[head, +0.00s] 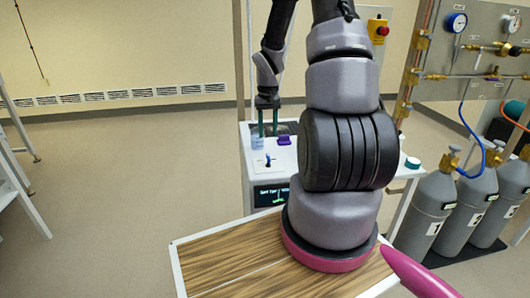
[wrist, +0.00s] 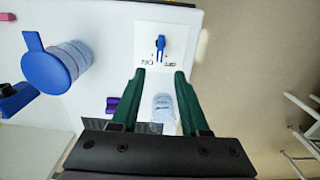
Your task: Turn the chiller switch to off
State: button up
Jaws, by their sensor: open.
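The chiller switch (wrist: 160,45) is a small blue lever on a white square plate (wrist: 178,32) with upside-down lettering below it in the wrist view. The lever lies nearly straight up and down the picture; I cannot tell which label it points to. The switch also shows in the head view (head: 268,160) on the white chiller top, above a dark display (head: 271,195). My gripper (wrist: 161,74) is open, its green fingers apart and the switch beyond their tips. In the head view my gripper (head: 268,133) points down behind the switch plate.
A clear cup (wrist: 162,112) shows between the fingers, with a purple item (wrist: 112,104) to its left. A blue-lidded jar (wrist: 66,64) stands further left. Gas cylinders (head: 430,215) and a gauge panel (head: 480,45) stand right. Floor at left is clear.

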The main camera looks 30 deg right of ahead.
aim_at(268, 154)
notch_tip(268, 154, down, 9)
jog(key=shift+r, duration=0.1)
dwell(0.3)
grip_shut()
